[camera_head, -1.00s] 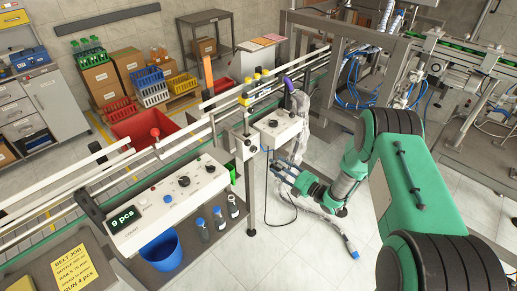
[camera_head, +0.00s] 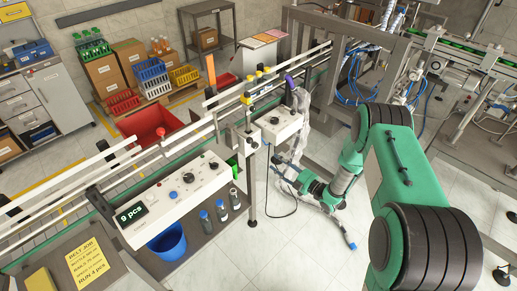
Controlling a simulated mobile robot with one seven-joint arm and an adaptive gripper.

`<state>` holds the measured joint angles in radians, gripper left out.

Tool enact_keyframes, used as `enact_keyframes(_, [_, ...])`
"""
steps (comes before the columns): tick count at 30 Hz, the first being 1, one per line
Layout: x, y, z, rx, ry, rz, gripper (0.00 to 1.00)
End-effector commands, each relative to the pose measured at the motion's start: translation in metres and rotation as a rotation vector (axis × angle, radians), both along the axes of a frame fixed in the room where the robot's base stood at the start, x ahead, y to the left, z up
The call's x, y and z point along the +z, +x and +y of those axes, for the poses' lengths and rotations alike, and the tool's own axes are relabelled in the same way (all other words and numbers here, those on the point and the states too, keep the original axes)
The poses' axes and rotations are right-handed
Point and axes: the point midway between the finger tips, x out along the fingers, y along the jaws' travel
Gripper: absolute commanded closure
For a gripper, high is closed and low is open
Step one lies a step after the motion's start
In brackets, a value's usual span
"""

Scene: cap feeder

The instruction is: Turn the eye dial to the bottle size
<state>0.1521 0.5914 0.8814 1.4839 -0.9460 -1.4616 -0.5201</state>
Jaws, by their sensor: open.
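A small white box (camera_head: 282,124) stands beside the conveyor, right of centre, with a dark round dial (camera_head: 275,120) on its top. A longer white control panel (camera_head: 175,197) at the left carries another black knob (camera_head: 187,178), coloured buttons and a display reading "9 pcs". Neither knob's label nor its setting is readable, and I cannot tell for certain which is the eye dial. My gripper (camera_head: 281,168) is open, low and just below the small white box, apart from both knobs. Its fingers are small and hard to make out against the floor.
A conveyor (camera_head: 130,190) with white rails runs diagonally. A red bin (camera_head: 147,123) stands behind it. A blue bucket (camera_head: 168,242) and several bottles (camera_head: 221,210) are below the panel. A yellow note (camera_head: 86,262) reads "RUN 4 pcs". Clear floor lies right of the conveyor.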

Motion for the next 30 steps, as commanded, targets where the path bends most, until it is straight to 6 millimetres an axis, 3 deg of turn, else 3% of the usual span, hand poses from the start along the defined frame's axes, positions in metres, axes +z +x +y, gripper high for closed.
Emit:
enact_keyframes(8, [0.0, 0.015, 0.016, 0.002, 0.0, -0.001, 0.54])
enact_keyframes(30, [0.0, 0.089, 0.09, 0.001, -0.001, -0.002, 0.54])
